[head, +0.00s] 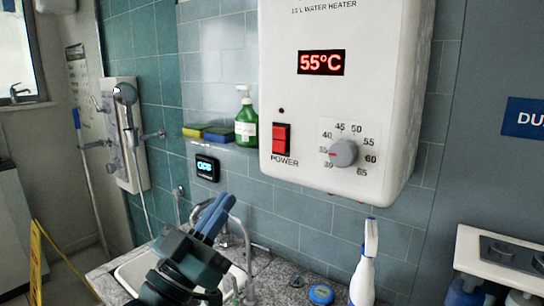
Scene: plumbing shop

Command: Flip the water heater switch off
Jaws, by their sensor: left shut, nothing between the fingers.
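The white water heater (400,90) hangs on the tiled wall. Its red rocker switch (281,138) is at the lower left of its front, above the word POWER. The red display (321,62) is lit and reads 55°C. A grey dial (343,152) sits right of the switch, and a small dark red lamp (281,110) is above the switch. I cannot tell which way the rocker is tilted. My left gripper (218,212) is shut and empty, below and left of the switch, apart from it, with its blue fingers pointing up. My right gripper is not in view.
A green soap bottle (246,118) and sponges (218,135) stand on a ledge left of the heater. A white bottle (362,278) stands below the heater. Open space lies before the switch.

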